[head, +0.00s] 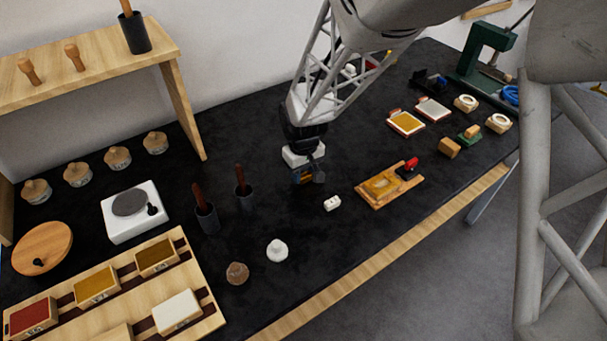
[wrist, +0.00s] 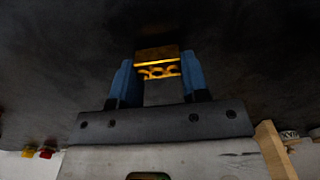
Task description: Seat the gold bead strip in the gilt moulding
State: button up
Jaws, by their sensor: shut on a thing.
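My gripper (head: 307,178) hangs over the black bench, near the middle of the head view. In the wrist view its two blue fingers (wrist: 158,82) are shut on the gold bead strip (wrist: 158,55), which shows a row of curled ornament. The strip is hard to make out in the head view. What looks like the gilt moulding (head: 380,187) lies on a wooden board to the right of my gripper, apart from it. A red clamp-like piece (head: 408,166) stands at the board's far right corner. The moulding's recess is too small to make out.
Two dark cups with brown handles (head: 206,217) stand to the left. A wooden tray (head: 205,300) of coloured blocks is at lower left.

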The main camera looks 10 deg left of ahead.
jog(key=shift+r, duration=0.55)
jog(key=shift+s+d+r, duration=0.15)
jog(key=shift+s+r, duration=0.15)
jog(key=shift+r, duration=0.45)
jog(key=s+d, duration=0.2)
jog(key=s, duration=0.2)
jog(key=s+d+r, duration=0.1)
jog(key=s+d, duration=0.2)
jog(key=s, duration=0.2)
jog(key=s+d, duration=0.2)
jog(key=s, duration=0.2)
jog(key=shift+s+d+r, duration=0.15)
jog(key=shift+s+d, duration=0.05)
jog(key=shift+s, duration=0.05)
